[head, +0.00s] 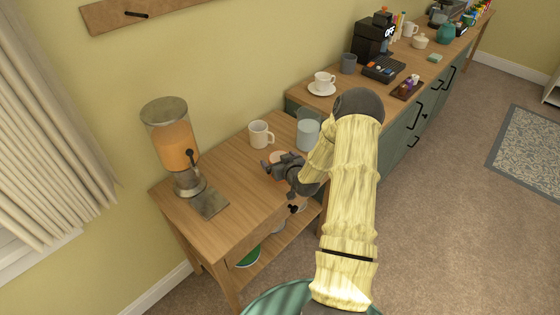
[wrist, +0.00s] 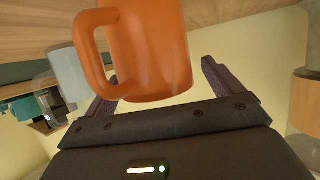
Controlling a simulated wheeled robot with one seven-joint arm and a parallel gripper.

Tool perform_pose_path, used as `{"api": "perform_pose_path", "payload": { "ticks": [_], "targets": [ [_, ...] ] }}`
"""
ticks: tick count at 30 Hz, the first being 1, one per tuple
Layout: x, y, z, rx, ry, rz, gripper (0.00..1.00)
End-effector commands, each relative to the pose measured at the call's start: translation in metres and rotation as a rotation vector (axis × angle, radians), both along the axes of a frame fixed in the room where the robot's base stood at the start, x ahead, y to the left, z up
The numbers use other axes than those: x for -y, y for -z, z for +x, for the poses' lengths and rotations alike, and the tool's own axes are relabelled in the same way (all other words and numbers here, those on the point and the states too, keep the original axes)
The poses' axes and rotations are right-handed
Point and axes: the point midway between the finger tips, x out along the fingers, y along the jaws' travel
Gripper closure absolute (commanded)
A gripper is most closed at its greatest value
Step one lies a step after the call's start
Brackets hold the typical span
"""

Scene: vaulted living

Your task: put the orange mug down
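The orange mug (wrist: 150,50) fills the upper middle of the wrist view, its handle (wrist: 88,50) to the left. It looks upright against the wooden top, which shows at the upper edge of this inverted view. My gripper (wrist: 160,85) has its two dark fingers spread on either side of the mug. A gap shows between the mug and the right finger; the handle partly covers the left finger. In the head view my gripper (head: 272,167) is low over the wooden side table (head: 235,205). It hides most of the mug there.
A white mug (head: 260,134) and a glass jug (head: 308,132) stand close behind my gripper. A drink dispenser (head: 175,145) stands at the table's left. The green cabinet (head: 388,135) beyond carries a cup on a saucer (head: 322,86) and a coffee machine (head: 372,38).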

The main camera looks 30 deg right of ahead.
Motion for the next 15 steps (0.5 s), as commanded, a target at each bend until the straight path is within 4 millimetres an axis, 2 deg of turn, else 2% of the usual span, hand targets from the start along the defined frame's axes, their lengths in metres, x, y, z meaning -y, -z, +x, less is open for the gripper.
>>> {"api": "perform_pose_path", "payload": {
  "ticks": [9, 15],
  "targets": [
    [0.000, -0.004, -0.001, -0.001, 0.000, 0.000, 0.08],
    [0.001, -0.012, -0.024, -0.001, 0.003, 0.000, 0.08]
  ]
}}
